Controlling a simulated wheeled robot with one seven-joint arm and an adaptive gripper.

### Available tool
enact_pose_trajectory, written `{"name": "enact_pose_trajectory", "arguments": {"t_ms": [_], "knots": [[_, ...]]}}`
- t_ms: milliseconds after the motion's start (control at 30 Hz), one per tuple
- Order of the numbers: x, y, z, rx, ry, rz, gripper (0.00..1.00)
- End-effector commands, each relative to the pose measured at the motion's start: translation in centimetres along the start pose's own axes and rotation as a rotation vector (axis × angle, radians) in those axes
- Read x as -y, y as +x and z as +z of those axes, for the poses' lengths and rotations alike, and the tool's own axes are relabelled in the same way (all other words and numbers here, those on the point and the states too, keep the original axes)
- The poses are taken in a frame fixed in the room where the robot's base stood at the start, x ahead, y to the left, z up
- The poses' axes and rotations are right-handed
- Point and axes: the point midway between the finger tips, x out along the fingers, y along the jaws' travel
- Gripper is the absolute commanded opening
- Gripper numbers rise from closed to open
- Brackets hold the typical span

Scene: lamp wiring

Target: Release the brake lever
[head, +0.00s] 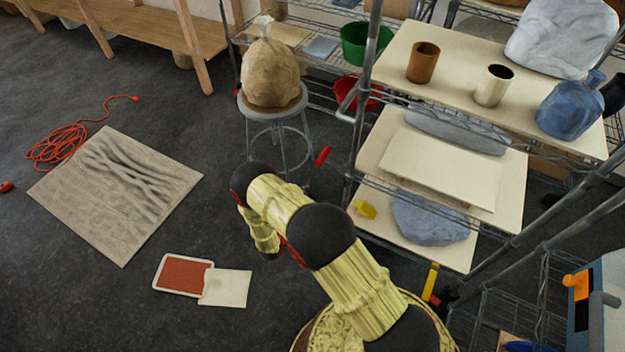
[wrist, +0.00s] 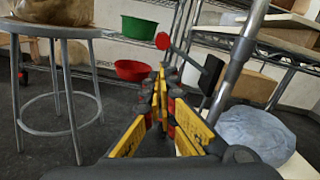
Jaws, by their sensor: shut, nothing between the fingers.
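A lever with a red grip (head: 322,156) stands beside the front left post of the wire shelf, just beyond my arm. In the wrist view its round red end (wrist: 162,41) shows a little above my fingertips. A dark rod runs from it down right to a black block (wrist: 211,75) near the metal post. My gripper (wrist: 162,78), with yellow and black fingers, is shut and empty. It points towards the shelf, its tips below the red end in the picture. I see no clear contact; the depth between them is hard to tell. In the head view my fingers cannot be made out.
A grey stool (head: 276,112) bearing a wrapped lump (head: 270,70) stands left of the lever. The shelf post (wrist: 238,60) rises right of my fingers. Green (wrist: 139,27) and red (wrist: 133,70) bowls lie behind. Open floor lies left, with a board (head: 120,190) and an orange cable (head: 60,145).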

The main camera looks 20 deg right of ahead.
Motion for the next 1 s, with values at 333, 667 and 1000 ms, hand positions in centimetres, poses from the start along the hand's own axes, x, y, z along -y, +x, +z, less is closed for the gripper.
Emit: {"name": "enact_pose_trajectory", "arguments": {"t_ms": [333, 667, 1000], "knots": [[0.0, -5.1, 0.0, 0.0, 0.0, 0.0, 0.0], [0.0, -5.6, 0.0, 0.0, 0.0, -0.001, 0.0], [0.0, -5.5, 0.0, 0.0, 0.002, -0.001, 0.0]]}}
